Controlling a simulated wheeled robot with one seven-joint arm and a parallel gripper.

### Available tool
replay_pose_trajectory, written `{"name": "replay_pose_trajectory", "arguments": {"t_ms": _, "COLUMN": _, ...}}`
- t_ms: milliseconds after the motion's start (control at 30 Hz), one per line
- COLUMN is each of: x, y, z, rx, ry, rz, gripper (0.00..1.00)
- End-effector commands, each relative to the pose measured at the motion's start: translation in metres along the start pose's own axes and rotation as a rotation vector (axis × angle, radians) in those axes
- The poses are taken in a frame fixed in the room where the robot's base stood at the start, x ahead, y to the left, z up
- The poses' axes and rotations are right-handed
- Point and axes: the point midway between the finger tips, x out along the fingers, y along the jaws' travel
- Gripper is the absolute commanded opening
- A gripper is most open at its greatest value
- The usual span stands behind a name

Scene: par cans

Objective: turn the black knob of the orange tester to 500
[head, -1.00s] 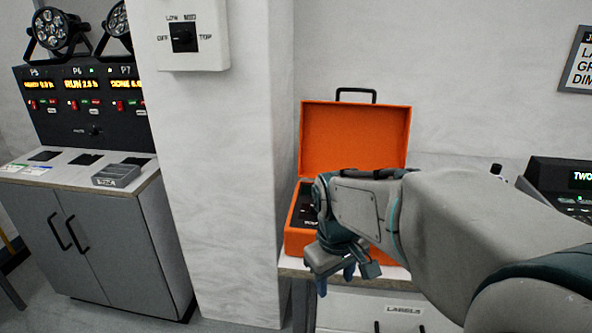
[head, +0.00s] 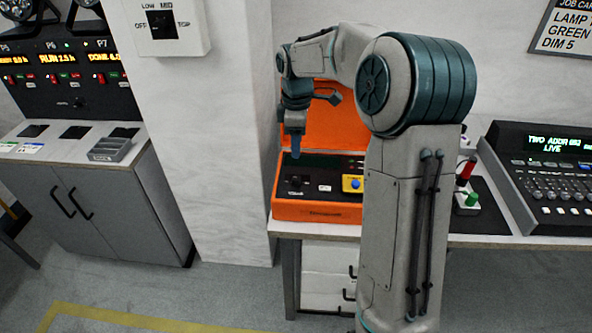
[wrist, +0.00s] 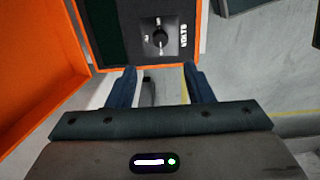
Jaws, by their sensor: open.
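The orange tester (head: 316,208) is a case with its lid raised, standing on a table. Its dark panel carries the black knob (head: 295,181) at the left and a blue round button on a yellow square (head: 352,183) at the right. My gripper (head: 294,155) points down above the knob side of the panel, partly in front of the lid. In the wrist view the knob (wrist: 159,40) sits on a black dial with small white marks, beyond my open, empty fingers (wrist: 161,72), roughly centred between them. The marks and the knob's setting are too small to read.
A console with a lit screen (head: 557,143) stands to the right, with a red and green item (head: 468,190) beside it. A white pillar (head: 215,140) rises close to the tester's left. My own arm hides part of the tester's right side.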

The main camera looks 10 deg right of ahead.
Motion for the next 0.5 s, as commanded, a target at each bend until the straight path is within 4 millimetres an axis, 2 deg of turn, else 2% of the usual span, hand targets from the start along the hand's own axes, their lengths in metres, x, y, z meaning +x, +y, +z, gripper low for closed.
{"name": "replay_pose_trajectory", "arguments": {"t_ms": 300, "x": 0.069, "y": -0.001, "z": 0.001, "rx": 0.000, "ry": -0.001, "rz": -0.004, "gripper": 0.47}}
{"name": "replay_pose_trajectory", "arguments": {"t_ms": 500, "x": 0.100, "y": -0.001, "z": 0.000, "rx": 0.002, "ry": 0.000, "rz": -0.001, "gripper": 0.47}}
